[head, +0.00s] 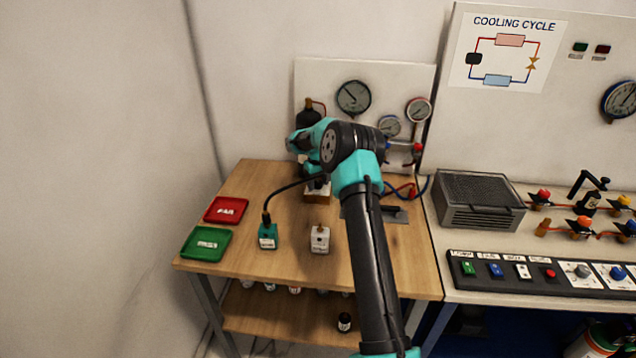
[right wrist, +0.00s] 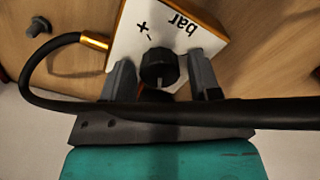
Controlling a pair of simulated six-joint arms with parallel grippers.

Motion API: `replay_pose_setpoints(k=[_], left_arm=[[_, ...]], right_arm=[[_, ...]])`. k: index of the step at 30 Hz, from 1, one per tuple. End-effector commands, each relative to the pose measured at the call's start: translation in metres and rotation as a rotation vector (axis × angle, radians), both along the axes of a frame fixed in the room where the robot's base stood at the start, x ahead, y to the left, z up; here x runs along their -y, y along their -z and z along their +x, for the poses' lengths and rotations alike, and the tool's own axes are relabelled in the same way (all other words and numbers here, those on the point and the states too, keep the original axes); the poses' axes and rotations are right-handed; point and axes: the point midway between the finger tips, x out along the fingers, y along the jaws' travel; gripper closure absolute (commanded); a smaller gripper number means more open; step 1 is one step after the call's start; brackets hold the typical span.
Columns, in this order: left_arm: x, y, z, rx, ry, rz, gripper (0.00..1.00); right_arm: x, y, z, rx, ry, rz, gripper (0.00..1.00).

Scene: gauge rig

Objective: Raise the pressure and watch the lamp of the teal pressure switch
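The teal pressure switch (head: 268,238) stands upright on the wooden table, with a black hose (head: 285,190) at its top. I cannot make out whether its lamp is lit. The hose leads towards a white-topped wooden box (head: 317,197), which is partly hidden by my arm. In the right wrist view, the box top (right wrist: 125,35) reads "bar", with plus and minus marks, and carries a black knob (right wrist: 158,68). My right gripper (right wrist: 160,62) is open, with one finger on either side of the knob and small gaps visible. My left gripper is not in view.
A white switch (head: 320,239) stands right of the teal one. A red FAIL tray (head: 226,210) and a green PASS tray (head: 206,244) lie at the left. A gauge panel (head: 320,75) stands behind. A control bench (head: 540,275) adjoins at right.

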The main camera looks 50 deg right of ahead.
Motion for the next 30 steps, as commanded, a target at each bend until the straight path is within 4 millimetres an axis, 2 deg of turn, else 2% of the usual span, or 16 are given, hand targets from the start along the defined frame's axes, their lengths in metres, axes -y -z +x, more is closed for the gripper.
replay_pose_setpoints(k=[2, 13, 23, 30], left_arm=[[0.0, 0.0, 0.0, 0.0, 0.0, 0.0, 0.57], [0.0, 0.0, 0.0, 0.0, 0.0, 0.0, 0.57], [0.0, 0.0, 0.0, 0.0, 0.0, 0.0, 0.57], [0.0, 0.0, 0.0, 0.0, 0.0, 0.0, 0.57]], right_arm=[[0.0, -0.0002, 0.0001, 0.0, 0.0, 0.0, 0.51], [-0.0001, -0.0003, 0.0001, 0.0, 0.0, 0.0, 0.86], [0.0, -0.0003, 0.0001, 0.0, 0.033, 0.0, 0.86], [0.0003, -0.0001, 0.0, 0.0, 0.142, 0.001, 0.86]])
